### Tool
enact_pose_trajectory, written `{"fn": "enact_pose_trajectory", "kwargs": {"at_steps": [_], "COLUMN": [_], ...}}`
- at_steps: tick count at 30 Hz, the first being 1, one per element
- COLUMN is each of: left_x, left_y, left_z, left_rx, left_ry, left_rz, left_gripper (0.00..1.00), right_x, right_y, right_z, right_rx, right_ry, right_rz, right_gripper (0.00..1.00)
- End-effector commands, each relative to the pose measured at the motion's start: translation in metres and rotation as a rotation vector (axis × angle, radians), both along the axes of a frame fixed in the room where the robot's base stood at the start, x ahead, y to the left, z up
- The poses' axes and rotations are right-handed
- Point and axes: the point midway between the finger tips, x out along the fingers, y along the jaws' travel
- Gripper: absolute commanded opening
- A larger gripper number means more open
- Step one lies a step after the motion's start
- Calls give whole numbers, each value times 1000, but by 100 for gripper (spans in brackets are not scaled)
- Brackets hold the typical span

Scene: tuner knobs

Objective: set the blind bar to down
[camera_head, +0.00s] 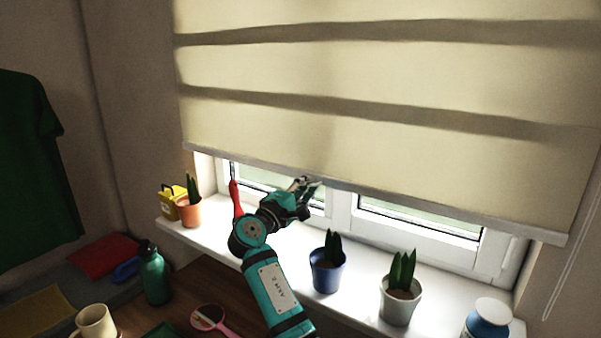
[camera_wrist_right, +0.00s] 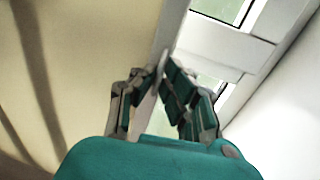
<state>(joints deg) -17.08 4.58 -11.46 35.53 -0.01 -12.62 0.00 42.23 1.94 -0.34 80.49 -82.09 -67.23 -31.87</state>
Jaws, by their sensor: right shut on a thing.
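The blind (camera_head: 330,60) is cream cloth and covers most of the window, leaving a strip of glass bare below it. Its pale blind bar (camera_head: 400,197) runs along the bottom edge, sloping down to the right in the head view. My right gripper (camera_head: 312,181) is at the bar, left of its middle. In the right wrist view the bar (camera_wrist_right: 168,32) runs down between the fingers of my right gripper (camera_wrist_right: 162,75), which are shut on it. The fingers hide the gripped part. My left gripper is not in view.
On the white sill (camera_head: 262,247) below stand a blue pot (camera_head: 327,277), a white pot (camera_head: 399,308), an orange pot (camera_head: 190,214) and a yellow object (camera_head: 170,196). A red-handled item (camera_head: 235,197) is beside my arm. A green bottle (camera_head: 154,276) and a mug (camera_head: 95,322) stand at lower left.

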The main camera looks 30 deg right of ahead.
Motion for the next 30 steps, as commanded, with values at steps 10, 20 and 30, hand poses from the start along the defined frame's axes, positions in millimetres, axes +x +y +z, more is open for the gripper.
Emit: {"fn": "enact_pose_trajectory", "kwargs": {"at_steps": [10,20,30], "left_x": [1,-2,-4], "left_y": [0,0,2], "left_z": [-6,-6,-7], "left_rx": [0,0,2], "left_ry": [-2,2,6], "left_rz": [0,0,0], "left_gripper": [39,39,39], "right_x": [-9,-9,-9], "right_y": [0,0,0], "right_z": [-17,-16,-16], "right_rx": [-2,-2,-1], "right_ry": [4,3,2], "right_rz": [-1,0,1], "right_gripper": [0,17,29]}}
